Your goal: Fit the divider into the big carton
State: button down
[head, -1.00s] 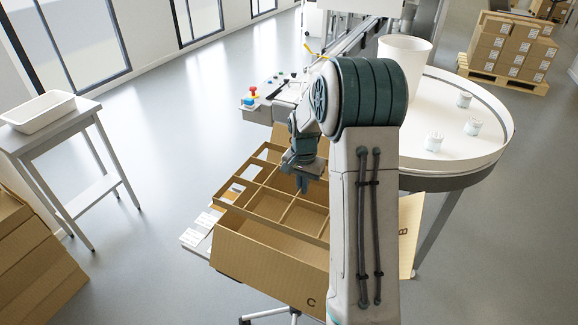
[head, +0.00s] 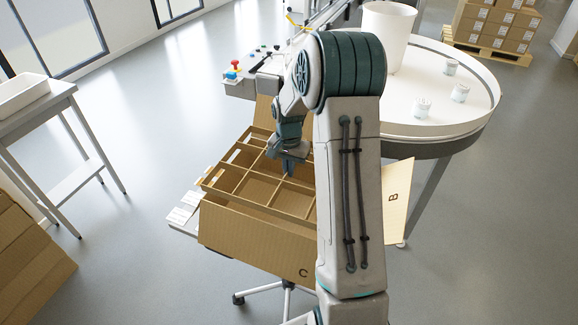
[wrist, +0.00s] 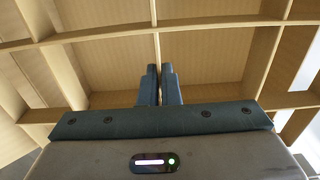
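The divider (head: 250,203) is a tan cardboard grid of several cells, and it also shows close up in the wrist view (wrist: 215,20). It lies at the mouth of the big carton (head: 255,235), whose front flap carries a "C". The divider's left end reaches to the carton's left rim or just past it. It looks slightly raised at the near side; I cannot tell how deep it sits. My gripper (head: 291,168) points down into the grid. In the wrist view its fingers (wrist: 160,75) are close together on a divider wall. My arm hides the carton's right part.
A round white table (head: 430,122) with several small jars and a white bin (head: 388,40) stands behind right. A control box with a red button (head: 236,65) is behind the carton. A side table (head: 50,110) with a white tray stands left, above stacked cardboard (head: 30,250).

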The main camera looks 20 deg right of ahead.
jog(key=shift+f+b, duration=4.65)
jog(key=shift+f, duration=1.85)
jog(key=c, duration=1.6)
grip_release()
jog(key=shift+o, duration=0.2)
notch_tip(320, 180, up, 14)
jog(key=shift+f, duration=0.1)
